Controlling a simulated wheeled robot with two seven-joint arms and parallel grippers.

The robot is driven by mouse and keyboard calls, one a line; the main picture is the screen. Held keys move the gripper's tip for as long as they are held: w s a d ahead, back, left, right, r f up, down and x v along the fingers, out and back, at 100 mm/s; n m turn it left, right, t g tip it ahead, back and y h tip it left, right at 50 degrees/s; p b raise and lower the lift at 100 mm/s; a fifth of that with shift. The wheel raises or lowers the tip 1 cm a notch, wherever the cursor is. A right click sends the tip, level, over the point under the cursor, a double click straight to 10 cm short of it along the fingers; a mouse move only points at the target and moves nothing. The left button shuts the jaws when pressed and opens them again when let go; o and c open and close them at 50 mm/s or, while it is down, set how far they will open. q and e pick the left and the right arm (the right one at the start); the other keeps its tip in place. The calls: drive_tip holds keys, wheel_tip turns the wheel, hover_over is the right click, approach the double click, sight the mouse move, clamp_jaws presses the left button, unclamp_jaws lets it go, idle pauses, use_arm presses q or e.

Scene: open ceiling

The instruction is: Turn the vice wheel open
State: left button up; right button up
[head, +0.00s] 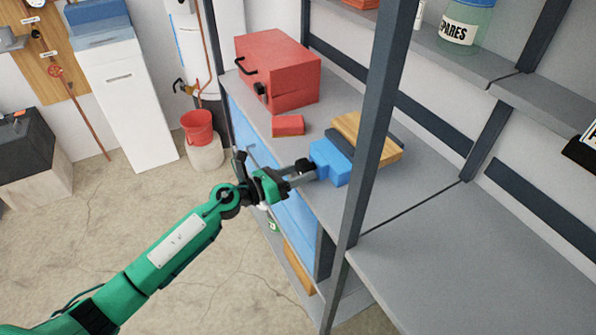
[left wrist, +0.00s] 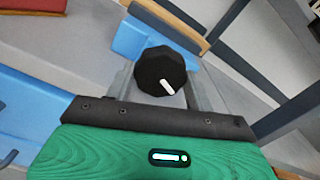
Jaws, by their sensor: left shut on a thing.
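The blue vice (head: 332,163) stands on the grey shelf at its front edge, partly behind a dark upright post. Its black wheel (left wrist: 158,68) faces my left wrist camera and carries a white mark pointing to the lower right. My left gripper (head: 303,171) is shut on the wheel, with one grey finger on each side of it in the left wrist view. A wooden block (head: 364,133) is beside the vice's dark jaw; the post hides part of both. My right gripper is not in view.
A red toolbox (head: 277,70) and a small red box (head: 288,125) sit on the same shelf (head: 430,170). The dark post (head: 372,135) rises close to the vice. A jar (head: 467,22) stands on the upper shelf. The floor at the left is mostly open.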

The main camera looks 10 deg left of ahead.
use_arm(q)
drive_tip(key=o, duration=1)
drive_tip(key=shift+c, duration=0.2)
drive_tip(key=b+v, duration=0.3)
drive_tip(key=v, duration=1)
drive_tip(key=shift+s+a+b, duration=0.25)
drive_tip(key=shift+a+b, duration=0.1)
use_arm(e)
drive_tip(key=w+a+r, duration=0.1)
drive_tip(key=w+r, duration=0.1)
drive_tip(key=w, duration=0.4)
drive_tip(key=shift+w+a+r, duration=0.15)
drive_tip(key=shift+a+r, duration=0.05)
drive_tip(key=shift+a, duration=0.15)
